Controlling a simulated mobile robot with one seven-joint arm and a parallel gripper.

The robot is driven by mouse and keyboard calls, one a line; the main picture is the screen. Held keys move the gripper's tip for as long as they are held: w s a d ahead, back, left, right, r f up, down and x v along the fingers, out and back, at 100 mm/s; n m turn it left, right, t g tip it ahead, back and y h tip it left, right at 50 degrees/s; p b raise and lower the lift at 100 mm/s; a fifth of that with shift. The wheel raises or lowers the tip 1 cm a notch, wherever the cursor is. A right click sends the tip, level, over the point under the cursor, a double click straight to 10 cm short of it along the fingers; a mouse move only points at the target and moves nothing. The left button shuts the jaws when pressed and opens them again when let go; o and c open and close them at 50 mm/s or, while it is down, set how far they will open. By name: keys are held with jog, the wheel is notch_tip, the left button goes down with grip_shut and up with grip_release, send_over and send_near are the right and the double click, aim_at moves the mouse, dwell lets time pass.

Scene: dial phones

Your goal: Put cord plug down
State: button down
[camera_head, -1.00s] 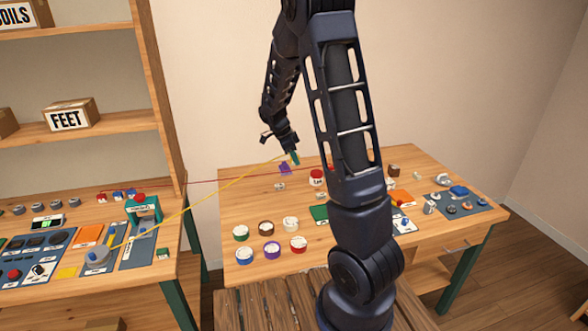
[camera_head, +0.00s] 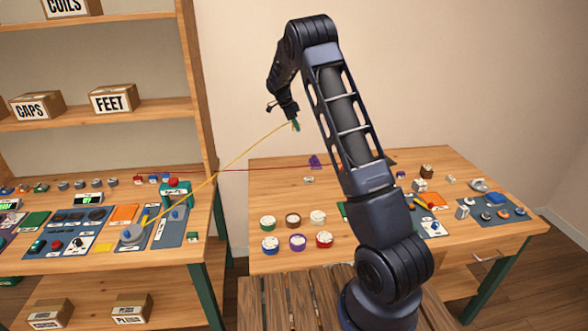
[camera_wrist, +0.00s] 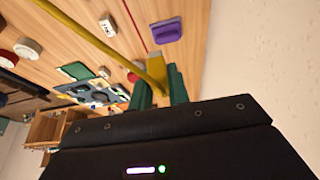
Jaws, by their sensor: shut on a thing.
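The yellow cord plug (camera_wrist: 156,68) sits between the two green fingers of my gripper (camera_wrist: 160,88) in the wrist view. My gripper (camera_head: 296,125) is shut on it and holds it in the air above the back left of the right-hand table (camera_head: 350,262). In the head view the plug is too small to make out at the fingertips.
A purple block (camera_head: 315,162) stands on the right-hand table, with a thin red cord (camera_head: 250,169) reaching it from the left bench. Several coloured round pots (camera_head: 297,242) stand at the front left. A blue-grey mat (camera_head: 497,209) with parts lies at the right. A gap separates the tables.

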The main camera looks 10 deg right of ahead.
aim_at(297, 167)
jog(key=f, duration=0.6)
jog(key=w+f, duration=0.1)
jog(key=f, duration=1.3)
jog(key=shift+w+a+f, duration=0.1)
jog(key=shift+w+a, duration=0.2)
jog(key=shift+a, duration=0.05)
jog(key=shift+f, duration=0.15)
jog(key=c, duration=1.3)
grip_release()
jog(key=shift+c, duration=0.2)
